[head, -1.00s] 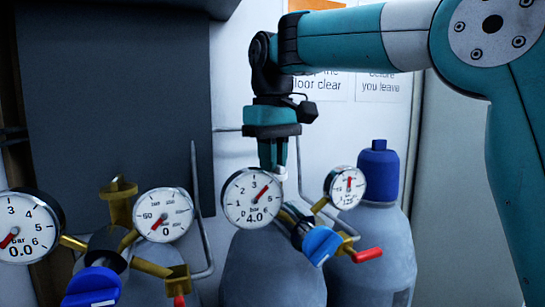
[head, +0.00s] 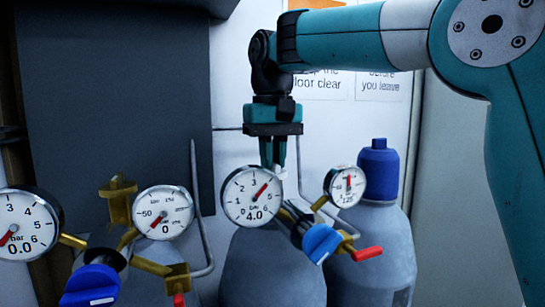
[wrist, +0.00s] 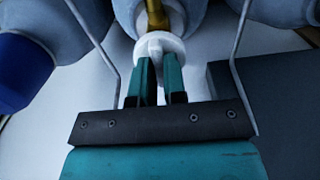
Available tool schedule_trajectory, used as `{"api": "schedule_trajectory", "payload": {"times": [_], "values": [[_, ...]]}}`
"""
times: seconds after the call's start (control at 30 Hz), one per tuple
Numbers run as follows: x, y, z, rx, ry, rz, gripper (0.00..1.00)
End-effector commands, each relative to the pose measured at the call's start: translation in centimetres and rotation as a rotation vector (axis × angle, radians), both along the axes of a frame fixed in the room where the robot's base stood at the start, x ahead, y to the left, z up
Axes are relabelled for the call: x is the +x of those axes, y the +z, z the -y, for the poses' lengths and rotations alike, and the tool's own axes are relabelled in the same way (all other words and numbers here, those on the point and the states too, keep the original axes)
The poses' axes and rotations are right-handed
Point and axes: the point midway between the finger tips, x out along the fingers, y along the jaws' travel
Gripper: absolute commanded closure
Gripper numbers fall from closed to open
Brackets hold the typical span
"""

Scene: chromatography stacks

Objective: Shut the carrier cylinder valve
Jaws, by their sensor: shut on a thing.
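The white valve handwheel (wrist: 160,44) sits on a brass stem in the wrist view. My gripper (wrist: 158,62) is shut on the raised bar across its middle, one teal finger on each side. In the head view my gripper (head: 273,165) points straight down behind the regulator's gauges, and only a sliver of white shows beside the fingertips. The left gauge (head: 252,197) of this regulator reads about 4.0 bar. Its right gauge (head: 345,186) has a needle pointing up. The grey cylinder (head: 265,270) stands below, its valve mostly hidden by the gauges.
A second regulator with a 0.0 bar gauge (head: 22,229) and a blue knob (head: 91,286) stands at left. A blue-capped cylinder (head: 379,172) stands at right. A blue knob (head: 318,243) and red lever (head: 367,254) stick out in front. Thin grey pipes flank the valve.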

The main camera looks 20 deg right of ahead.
Motion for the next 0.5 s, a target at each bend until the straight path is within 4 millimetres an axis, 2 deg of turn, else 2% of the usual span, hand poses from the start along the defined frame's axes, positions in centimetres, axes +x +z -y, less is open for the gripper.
{"api": "schedule_trajectory", "payload": {"times": [0.1, 0.13, 0.2, 0.23, 0.5], "values": [[-0.03, -0.10, 0.00, -0.001, -0.004, -0.004, 1.00], [-0.03, -0.10, 0.00, -0.001, -0.004, -0.004, 0.84], [-0.03, -0.09, 0.00, -0.001, -0.003, -0.003, 0.68], [-0.03, -0.08, 0.00, -0.001, -0.003, -0.003, 0.63], [-0.01, -0.03, 0.01, 0.000, -0.001, -0.001, 0.63]]}}
